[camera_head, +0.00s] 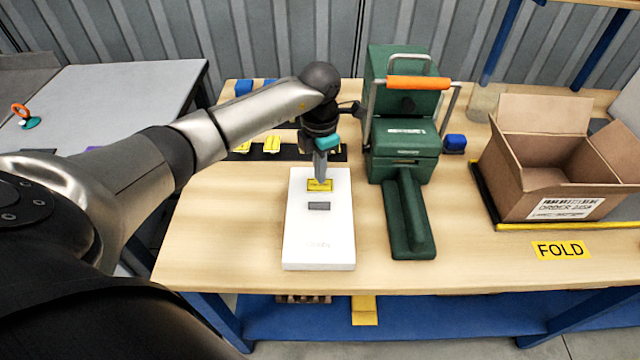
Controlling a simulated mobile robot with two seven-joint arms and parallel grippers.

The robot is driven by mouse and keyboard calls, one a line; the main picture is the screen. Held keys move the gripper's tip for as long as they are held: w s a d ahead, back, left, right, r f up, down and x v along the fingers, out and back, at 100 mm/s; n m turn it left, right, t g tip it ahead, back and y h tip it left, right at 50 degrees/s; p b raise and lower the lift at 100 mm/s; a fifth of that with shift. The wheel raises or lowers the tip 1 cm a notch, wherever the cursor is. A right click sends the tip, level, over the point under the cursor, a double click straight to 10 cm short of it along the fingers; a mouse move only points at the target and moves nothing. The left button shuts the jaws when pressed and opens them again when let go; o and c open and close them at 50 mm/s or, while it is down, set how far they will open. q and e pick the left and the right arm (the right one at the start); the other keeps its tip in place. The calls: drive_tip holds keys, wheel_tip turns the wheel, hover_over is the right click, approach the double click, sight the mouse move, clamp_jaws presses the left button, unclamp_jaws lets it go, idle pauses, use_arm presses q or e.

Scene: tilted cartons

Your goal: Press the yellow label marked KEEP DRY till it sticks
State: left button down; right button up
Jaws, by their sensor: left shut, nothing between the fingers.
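A yellow label (320,186) lies on the upper part of a white box (318,245) on the wooden table. Its print is too small to read and partly hidden by my gripper. My left gripper (321,180) is shut and empty, pointing down with its fingertips at the label. I cannot tell for sure whether the tips touch it. A small grey patch (319,206) sits on the box just below the label. My right gripper is not in view.
A green machine (403,130) with an orange handle (418,83) stands close to the right of the box. An open carton (545,150) sits further right. More yellow labels (272,144) lie on a dark strip behind my gripper. The table left of the box is clear.

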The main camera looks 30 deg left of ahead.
use_arm(q)
drive_tip(key=shift+f+b, duration=0.65)
drive_tip(key=shift+f, duration=0.25)
drive_tip(key=shift+r, duration=0.1)
idle(0.3)
wheel_tip(320, 180, up, 7)
drive_tip(key=p, duration=0.5)
drive_tip(key=shift+p, duration=0.4)
